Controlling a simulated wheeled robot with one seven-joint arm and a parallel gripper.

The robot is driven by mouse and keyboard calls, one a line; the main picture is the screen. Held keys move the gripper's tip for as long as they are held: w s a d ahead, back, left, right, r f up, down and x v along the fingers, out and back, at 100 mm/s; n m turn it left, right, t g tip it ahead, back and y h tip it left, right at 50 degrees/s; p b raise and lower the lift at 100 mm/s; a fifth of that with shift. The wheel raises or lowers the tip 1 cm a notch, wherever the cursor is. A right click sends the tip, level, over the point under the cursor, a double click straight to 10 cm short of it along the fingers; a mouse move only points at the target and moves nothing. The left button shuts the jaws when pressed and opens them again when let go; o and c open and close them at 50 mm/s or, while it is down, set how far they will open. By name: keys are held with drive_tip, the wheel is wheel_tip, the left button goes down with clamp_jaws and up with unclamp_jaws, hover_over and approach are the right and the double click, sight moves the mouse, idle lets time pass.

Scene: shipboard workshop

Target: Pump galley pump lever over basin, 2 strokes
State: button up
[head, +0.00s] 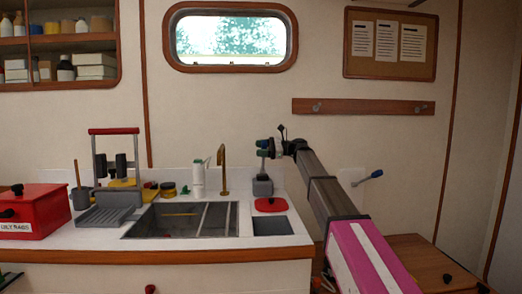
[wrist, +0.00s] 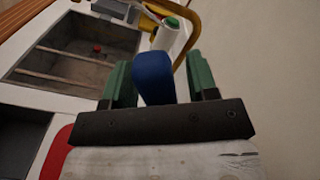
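The galley pump (head: 262,186) is a grey block with an upright lever, on the counter right of the basin. The lever is topped by a blue handle (head: 262,143). The steel basin (head: 180,219) is set into the white counter and shows at upper left in the wrist view (wrist: 70,75). My gripper (head: 268,149) is at the top of the lever.
A brass faucet (head: 223,166) and a white bottle with a green top (head: 198,179) stand behind the basin.

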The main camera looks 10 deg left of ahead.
drive_tip(key=shift+d, duration=0.1)
drive_tip(key=v, duration=1)
drive_tip(key=shift+d, duration=0.3)
drive_tip(key=shift+f, duration=0.1)
